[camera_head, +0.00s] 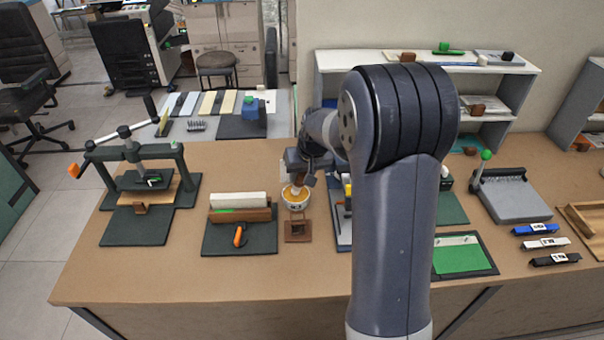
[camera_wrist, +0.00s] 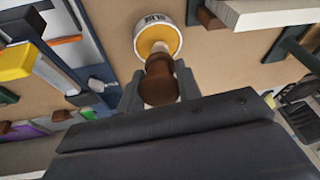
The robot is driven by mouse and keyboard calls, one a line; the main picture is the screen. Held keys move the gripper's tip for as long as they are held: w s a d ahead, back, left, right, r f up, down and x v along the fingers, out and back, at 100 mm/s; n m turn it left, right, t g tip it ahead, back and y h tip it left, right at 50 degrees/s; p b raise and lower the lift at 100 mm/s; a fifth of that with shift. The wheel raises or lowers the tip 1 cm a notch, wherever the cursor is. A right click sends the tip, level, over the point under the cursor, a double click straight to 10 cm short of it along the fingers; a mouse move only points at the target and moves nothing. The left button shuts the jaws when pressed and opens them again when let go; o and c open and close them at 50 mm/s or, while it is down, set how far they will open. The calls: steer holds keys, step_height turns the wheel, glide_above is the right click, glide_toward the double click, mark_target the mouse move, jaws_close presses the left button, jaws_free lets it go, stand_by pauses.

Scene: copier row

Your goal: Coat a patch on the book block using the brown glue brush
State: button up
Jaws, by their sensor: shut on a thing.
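My gripper (camera_wrist: 160,88) is shut on the brown glue brush (camera_wrist: 161,80). The brush's pale tip end points at the glue pot (camera_wrist: 143,45), a round white pot with a label and orange-yellow glue inside. The tip overlaps the glue in the wrist view; I cannot tell how deep it is. In the head view my gripper (camera_head: 298,180) is right above the pot (camera_head: 296,204). The book block (camera_head: 238,199) is pale and sits in a brown clamp on a dark base, left of the pot. Its pale end also shows at the top right of the wrist view (camera_wrist: 272,14).
A brown square stand (camera_head: 298,231) lies in front of the pot. A dark press (camera_head: 140,190) stands at the far left. An orange-handled tool (camera_head: 239,236) is on the clamp's front. My arm hides part of the table. The front table strip is clear.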

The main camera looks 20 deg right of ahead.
steer(key=shift+r+p, duration=2.1)
steer(key=shift+r, duration=1.25)
